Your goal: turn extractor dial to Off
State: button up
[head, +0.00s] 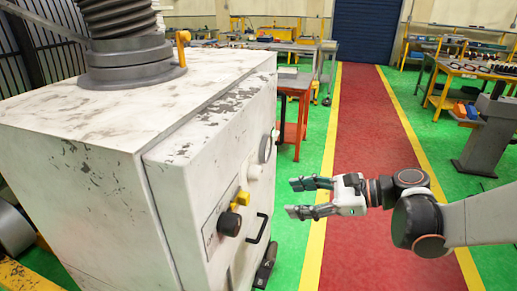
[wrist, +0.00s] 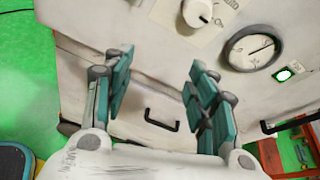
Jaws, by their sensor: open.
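The extractor (head: 85,130) is a scuffed white cabinet at the left of the head view. A white dial (wrist: 197,12) on a pale plate shows at the top of the wrist view, partly cut off by the frame edge. Its labels are too small to read, so I cannot tell its setting. A white knob (head: 254,172) shows on the cabinet's front in the head view. My gripper (head: 294,198) is open and empty, to the right of the front and apart from it. In the wrist view the open fingers (wrist: 160,65) are below the dial.
A round gauge (wrist: 252,48) and a green-lit button (wrist: 284,75) sit right of the dial. An orange table (head: 293,84) stands behind. The red walkway (head: 370,130) is clear.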

aim_at(261, 172)
jog(key=d+r+m+y+p, duration=0.1)
jog(key=d+r+m+y, duration=0.2)
jog(key=d+r+y, duration=0.1)
jog(key=shift+t, duration=0.4)
jog(key=x, duration=0.4)
jog(key=b+x, duration=0.1)
jog(key=x, duration=0.9)
jog(key=shift+w+d, duration=0.1)
jog(key=shift+w, duration=0.25)
jog(key=c, duration=1)
